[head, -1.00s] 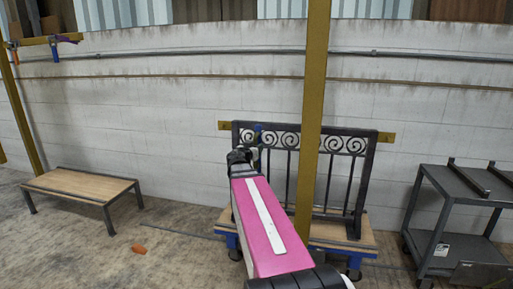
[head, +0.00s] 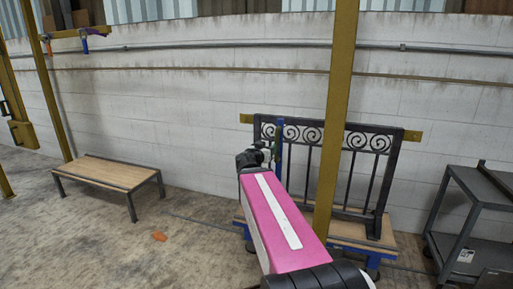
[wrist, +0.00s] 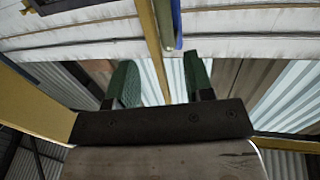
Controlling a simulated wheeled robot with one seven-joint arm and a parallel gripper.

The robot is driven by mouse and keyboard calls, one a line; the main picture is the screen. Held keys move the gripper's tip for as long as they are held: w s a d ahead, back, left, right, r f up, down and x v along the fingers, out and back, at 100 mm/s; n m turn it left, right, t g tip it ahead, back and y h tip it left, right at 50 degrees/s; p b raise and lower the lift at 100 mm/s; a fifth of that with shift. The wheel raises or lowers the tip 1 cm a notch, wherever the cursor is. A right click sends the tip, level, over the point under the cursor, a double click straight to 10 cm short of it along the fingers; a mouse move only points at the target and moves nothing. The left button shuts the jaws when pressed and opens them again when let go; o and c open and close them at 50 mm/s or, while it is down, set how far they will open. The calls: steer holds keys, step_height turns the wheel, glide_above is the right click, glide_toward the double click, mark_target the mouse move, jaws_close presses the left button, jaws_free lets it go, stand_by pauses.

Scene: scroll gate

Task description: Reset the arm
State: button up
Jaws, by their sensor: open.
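My arm, pink with a white stripe, reaches forward in the head view and ends in a black wrist left of the scroll gate (head: 340,140). My gripper itself cannot be made out in the head view. In the wrist view my gripper (wrist: 160,78) shows two green-padded fingers spread wide apart. Nothing is held between them; a yellow post and a blue bar show beyond. The dark gate with scrollwork along its top stands upright on a wooden-topped blue cart (head: 355,236), partly hidden by my arm and a yellow post (head: 335,120).
A low wooden-topped table (head: 108,173) stands at left. A grey shelf cart (head: 470,215) stands at right. A white block wall (head: 190,110) runs behind. Open floor lies at front left.

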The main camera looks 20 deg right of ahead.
steer(key=s+a+f+n+g+y, duration=0.2)
steer(key=s+a+f+g+y, duration=0.1)
steer(key=f, duration=0.7)
steer(key=s+a+f+n+g+y, duration=0.2)
steer(key=f+g+y, duration=0.15)
steer(key=f, duration=0.65)
steer(key=s+a+f+n+g+y, duration=0.5)
steer(key=s+a+f+n+y, duration=0.1)
steer(key=a+f, duration=0.6)
steer(key=shift+s+a+y, duration=0.65)
steer(key=shift+s+a, duration=0.25)
steer(key=shift+s, duration=0.15)
steer(key=shift+d+f, duration=0.1)
